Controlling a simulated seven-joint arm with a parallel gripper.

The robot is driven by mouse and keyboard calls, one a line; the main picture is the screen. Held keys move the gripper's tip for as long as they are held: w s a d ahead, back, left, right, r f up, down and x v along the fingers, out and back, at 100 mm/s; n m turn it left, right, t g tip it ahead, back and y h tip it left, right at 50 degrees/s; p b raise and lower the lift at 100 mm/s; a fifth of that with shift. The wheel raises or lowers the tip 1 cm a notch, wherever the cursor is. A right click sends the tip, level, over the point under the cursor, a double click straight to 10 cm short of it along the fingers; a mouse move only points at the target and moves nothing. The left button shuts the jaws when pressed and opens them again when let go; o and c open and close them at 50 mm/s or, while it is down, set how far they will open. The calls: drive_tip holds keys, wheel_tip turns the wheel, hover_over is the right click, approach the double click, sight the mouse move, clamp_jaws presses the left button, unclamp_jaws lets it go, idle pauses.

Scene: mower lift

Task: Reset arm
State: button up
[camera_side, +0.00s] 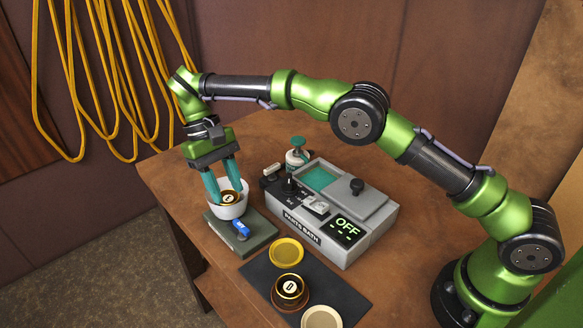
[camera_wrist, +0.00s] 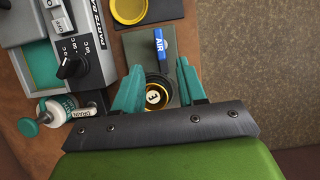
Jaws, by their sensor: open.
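My gripper (camera_side: 226,190) points down over the white bowl (camera_side: 231,211) at the left of the table, its two teal fingers apart. A round black and gold piece (camera_side: 230,197) with a pale numbered disc sits in the bowl between the fingers. In the wrist view the open fingers (camera_wrist: 158,72) stand either side of this piece (camera_wrist: 155,96); I cannot tell whether they touch it. The bowl stands on a grey-green box (camera_side: 262,232) with a blue lever (camera_side: 241,227), marked AIR in the wrist view (camera_wrist: 161,46).
The grey parts bath (camera_side: 373,226), its display reading OFF, stands right of the bowl. A teal-topped bottle (camera_side: 297,158) is behind it. A dark mat (camera_side: 335,286) in front holds a gold dish (camera_side: 287,252), another black and gold piece (camera_side: 289,290) and a cream dish (camera_side: 321,318).

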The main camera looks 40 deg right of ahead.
drive_tip(key=s+d+r+m+t, duration=0.1)
drive_tip(key=s+d+r+t, duration=0.3)
drive_tip(key=s+d, duration=0.2)
drive_tip(key=s+d+r+m+t+y, duration=0.1)
drive_tip(key=s+d+r+t, duration=0.2)
drive_tip(key=s+d, duration=0.4)
drive_tip(key=s+d+r+m+t+y, duration=0.1)
drive_tip(key=s+d+r+t, duration=0.3)
drive_tip(key=s, duration=0.6)
drive_tip(key=shift+s+d+r+m+t, duration=0.25)
drive_tip(key=shift+d+r+m, duration=0.35)
drive_tip(key=shift+d, duration=0.55)
